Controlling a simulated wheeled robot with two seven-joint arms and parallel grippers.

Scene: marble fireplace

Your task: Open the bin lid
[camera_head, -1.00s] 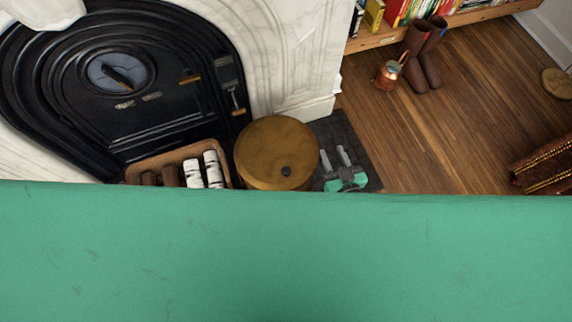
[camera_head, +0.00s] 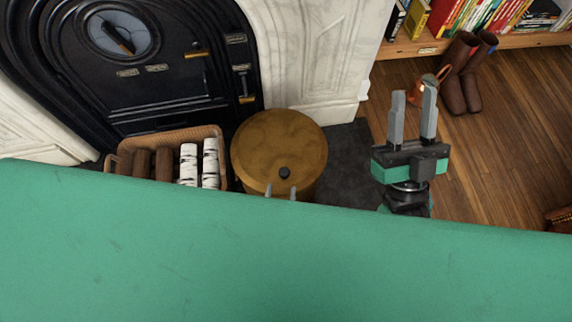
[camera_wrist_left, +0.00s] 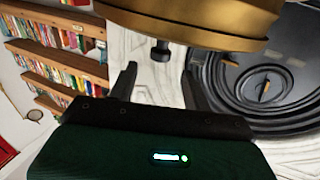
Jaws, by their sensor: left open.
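The bin (camera_head: 272,146) is a round brass drum with a flat lid, shut, beside the fireplace. A dark round knob (camera_head: 285,173) sits near the lid's front edge. In the left wrist view the brass bin (camera_wrist_left: 205,22) fills the top, and the dark knob (camera_wrist_left: 160,50) sticks out from it. My left gripper (camera_head: 281,190) shows only its fingertips just below the knob; the rest is hidden behind the green surface. In the wrist view its fingers (camera_wrist_left: 159,75) are apart, with the knob just beyond the gap, not gripped. My right gripper (camera_head: 413,92) is open and empty, right of the bin.
My green body covers the lower head view. A log basket (camera_head: 172,136) stands left of the bin, against the black fireplace (camera_head: 165,100). Wooden floor lies open at right.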

